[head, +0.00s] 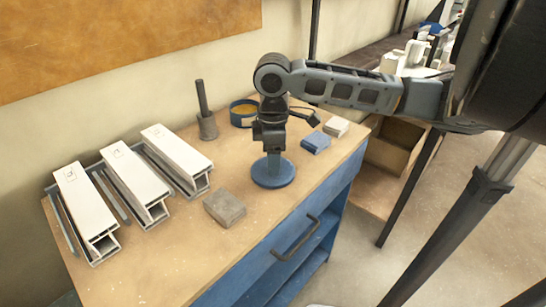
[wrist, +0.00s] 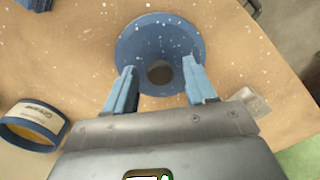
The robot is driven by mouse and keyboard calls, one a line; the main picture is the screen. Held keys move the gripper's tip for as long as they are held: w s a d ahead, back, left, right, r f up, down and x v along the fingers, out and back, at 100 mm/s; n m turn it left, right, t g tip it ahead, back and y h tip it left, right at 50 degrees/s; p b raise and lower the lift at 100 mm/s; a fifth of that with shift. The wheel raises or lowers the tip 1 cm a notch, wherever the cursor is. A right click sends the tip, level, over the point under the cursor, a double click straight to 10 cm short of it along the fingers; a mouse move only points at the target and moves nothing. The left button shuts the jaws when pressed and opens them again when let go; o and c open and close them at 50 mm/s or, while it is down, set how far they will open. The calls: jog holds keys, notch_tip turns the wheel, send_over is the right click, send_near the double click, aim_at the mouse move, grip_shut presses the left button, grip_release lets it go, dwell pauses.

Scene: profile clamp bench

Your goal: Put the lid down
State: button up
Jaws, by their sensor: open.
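A round blue disc, which I take to be the lid (head: 272,179), lies flat on the bench top below my gripper (head: 272,155). In the wrist view the lid (wrist: 140,48) has a wide rim and a darker grey-brown round centre. My gripper (wrist: 160,80) is open, with one blue finger to each side of the lid's near part. Nothing is seen clamped between the fingers. Whether the fingers touch the lid cannot be told. A blue ring-shaped tin (head: 243,113) with a yellowish inside stands behind my gripper; the wrist view shows a similar blue ring with a label (wrist: 14,130).
Three white profiles (head: 133,172) lie in grey holders on the bench (head: 160,260) at left. A grey block (head: 224,208) lies near the front edge. A blue block (head: 316,142) and a pale block (head: 336,127) lie at right. A dark post (head: 206,118) stands at the back.

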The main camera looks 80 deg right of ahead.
notch_tip(320, 180, up, 12)
jog(key=shift+r, duration=0.15)
dwell(0.5)
